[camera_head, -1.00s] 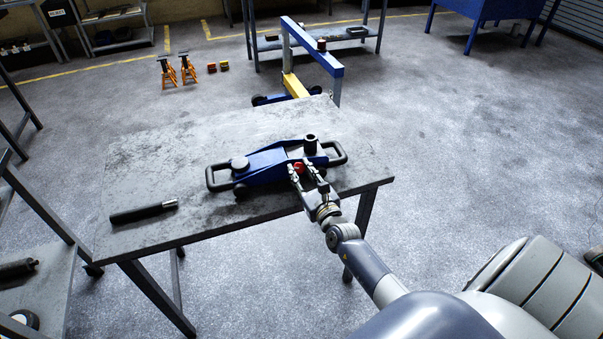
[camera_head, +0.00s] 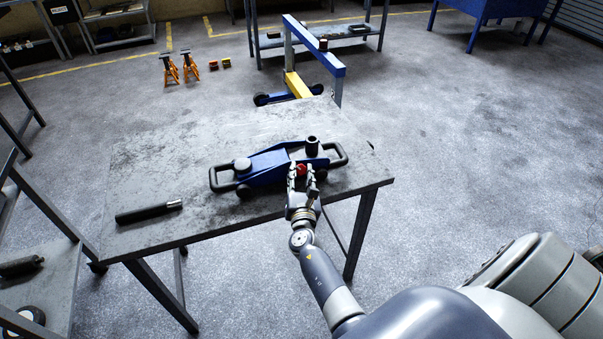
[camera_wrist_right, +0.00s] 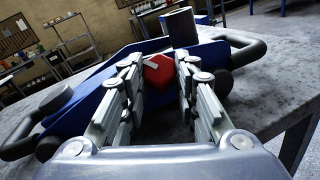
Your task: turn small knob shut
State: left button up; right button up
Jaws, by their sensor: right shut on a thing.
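The blue trolley jack (camera_head: 268,165) lies on the grey worktable (camera_head: 150,180), with a black handle loop at each end. Its small red knob (camera_head: 301,169) is on the near side, towards the right end. My right gripper (camera_head: 302,177) is at the knob, its two fingers on either side of it. In the right wrist view the red knob (camera_wrist_right: 158,72) sits between the fingertips (camera_wrist_right: 162,68), and the gripper is shut on it. The fingers partly hide the knob. My left gripper is not in view.
A black bar (camera_head: 148,212) lies at the table's left. A dark upright socket (camera_head: 312,147) stands on the jack's right end, close to my gripper. A blue and yellow crane frame (camera_head: 318,62) stands behind the table. The floor at right is clear.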

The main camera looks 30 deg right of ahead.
jog(key=shift+w+a+m+g+h, duration=0.15)
jog(key=shift+m+g+h, duration=0.4)
jog(key=shift+m, duration=0.65)
jog(key=o, duration=1.1)
